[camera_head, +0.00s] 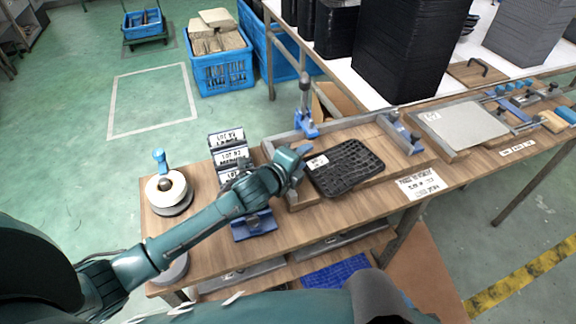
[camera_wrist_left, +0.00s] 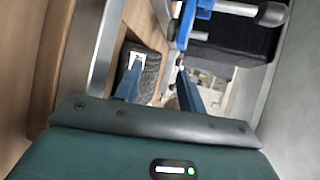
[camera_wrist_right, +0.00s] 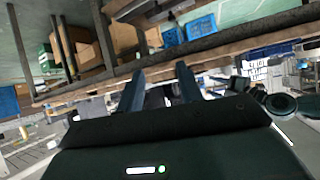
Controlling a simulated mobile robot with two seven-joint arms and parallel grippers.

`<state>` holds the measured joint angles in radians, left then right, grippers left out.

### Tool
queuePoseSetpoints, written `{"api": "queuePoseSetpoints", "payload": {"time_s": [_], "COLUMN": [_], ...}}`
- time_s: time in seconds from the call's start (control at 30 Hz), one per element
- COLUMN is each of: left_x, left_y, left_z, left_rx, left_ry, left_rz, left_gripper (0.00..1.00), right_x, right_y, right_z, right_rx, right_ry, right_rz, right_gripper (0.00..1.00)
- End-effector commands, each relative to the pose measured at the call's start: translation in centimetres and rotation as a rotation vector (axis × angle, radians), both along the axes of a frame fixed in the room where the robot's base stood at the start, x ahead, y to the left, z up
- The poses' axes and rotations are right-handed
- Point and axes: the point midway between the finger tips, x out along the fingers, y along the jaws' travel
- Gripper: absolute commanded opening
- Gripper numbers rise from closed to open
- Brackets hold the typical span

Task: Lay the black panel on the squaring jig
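The black panel (camera_head: 350,168), a ribbed slab with a white label at its left corner, lies within the grey-railed wooden frame (camera_head: 275,150) that looks like the squaring jig. It sits at an angle, apart from the back rail; I cannot tell if it lies fully flat. My left gripper (camera_head: 303,157) is at the panel's labelled corner. In the left wrist view its two blue fingers (camera_wrist_left: 160,75) are apart, with the panel (camera_wrist_left: 152,72) beyond the left one. My right gripper (camera_wrist_right: 163,80) is open and empty, away from the bench; it is not clear in the head view.
A blue post clamp (camera_head: 306,125) stands on the back rail, and another clamp (camera_head: 402,135) at its right end. A labelled rack (camera_head: 229,150) and a round tape roll (camera_head: 168,192) stand to the left. Black stacks (camera_head: 405,50) stand behind. A grey plate (camera_head: 462,124) lies right.

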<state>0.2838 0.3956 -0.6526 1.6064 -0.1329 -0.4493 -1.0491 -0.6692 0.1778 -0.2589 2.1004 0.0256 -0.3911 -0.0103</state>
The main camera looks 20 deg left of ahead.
Motion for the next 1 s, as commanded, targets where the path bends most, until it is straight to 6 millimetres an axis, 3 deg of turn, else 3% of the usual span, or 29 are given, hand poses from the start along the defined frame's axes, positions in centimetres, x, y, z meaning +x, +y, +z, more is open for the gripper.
{"api": "queuePoseSetpoints", "payload": {"time_s": [0.07, 0.17, 0.6, 0.8, 1.0], "left_x": [-0.1, -1.9, -10.1, -11.6, -11.8], "left_y": [0.2, 0.8, 3.5, 4.1, 4.1], "left_z": [-0.1, 0.5, 3.6, 4.2, 4.4], "left_rx": [0.003, 0.004, 0.001, 0.000, 0.000], "left_ry": [0.002, 0.002, 0.002, 0.000, -0.001], "left_rz": [0.002, 0.000, -0.001, -0.001, 0.000], "left_gripper": [0.40, 0.40, 0.40, 0.40, 0.40], "right_x": [-0.1, -0.4, -0.1, 0.0, 0.0], "right_y": [-0.3, -0.6, -0.6, -0.5, -0.5], "right_z": [-0.6, -1.6, -1.2, -1.2, -1.2], "right_rx": [-0.006, -0.014, -0.009, -0.009, -0.008], "right_ry": [0.012, 0.036, 0.025, 0.023, 0.022], "right_rz": [-0.007, -0.017, -0.019, -0.019, -0.018], "right_gripper": [0.36, 0.36, 0.36, 0.36, 0.36]}}
